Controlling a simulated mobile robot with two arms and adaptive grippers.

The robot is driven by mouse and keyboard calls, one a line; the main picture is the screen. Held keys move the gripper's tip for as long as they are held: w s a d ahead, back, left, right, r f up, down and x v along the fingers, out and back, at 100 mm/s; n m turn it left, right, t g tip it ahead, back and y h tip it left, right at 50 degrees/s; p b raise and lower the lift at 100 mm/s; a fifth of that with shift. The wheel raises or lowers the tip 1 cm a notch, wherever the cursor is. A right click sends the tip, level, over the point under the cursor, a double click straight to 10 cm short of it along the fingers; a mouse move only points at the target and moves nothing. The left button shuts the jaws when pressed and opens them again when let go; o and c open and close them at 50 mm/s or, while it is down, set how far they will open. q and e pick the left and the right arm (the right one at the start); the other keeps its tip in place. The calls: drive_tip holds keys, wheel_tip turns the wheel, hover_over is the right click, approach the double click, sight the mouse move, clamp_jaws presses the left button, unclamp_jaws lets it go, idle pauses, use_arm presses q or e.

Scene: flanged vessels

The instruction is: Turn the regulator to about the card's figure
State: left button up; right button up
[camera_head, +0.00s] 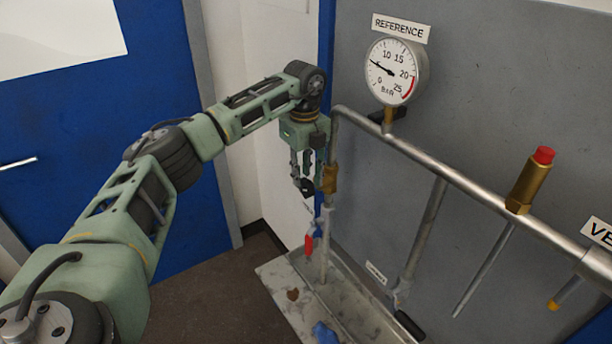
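A round pressure gauge (391,72) marked in bar hangs under the "REFERENCE" label (401,28); its needle points to about 5. Brass parts that could be the regulator are a fitting (329,179) on the vertical pipe at the left and a brass body with a red cap (530,181) on the pipe at right. I cannot tell which is the regulator. My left gripper (304,187) points down just left of the brass fitting; its fingers are small and dark, so its opening and any contact are unclear. No card figure is legible. My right gripper is out of view.
A metal pipe (460,180) runs along the grey panel (490,80). A red-handled valve (309,244) and a black-ended lever (408,325) are low down. A stained tray (280,275) holds a blue cloth-like thing (324,332). A blue door (165,70) stands behind my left arm.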

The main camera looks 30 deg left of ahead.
sight(307, 180)
use_arm(q)
drive_tip(key=shift+w+f+p, duration=0.2)
drive_tip(key=shift+f+p, duration=0.1)
drive_tip(key=shift+f, duration=0.85)
drive_tip(key=shift+w+f, duration=0.25)
drive_tip(key=shift+f, duration=0.25)
drive_tip(key=shift+s, duration=0.1)
drive_tip(key=shift+r, duration=0.1)
drive_tip(key=c, duration=0.3)
clamp_jaws()
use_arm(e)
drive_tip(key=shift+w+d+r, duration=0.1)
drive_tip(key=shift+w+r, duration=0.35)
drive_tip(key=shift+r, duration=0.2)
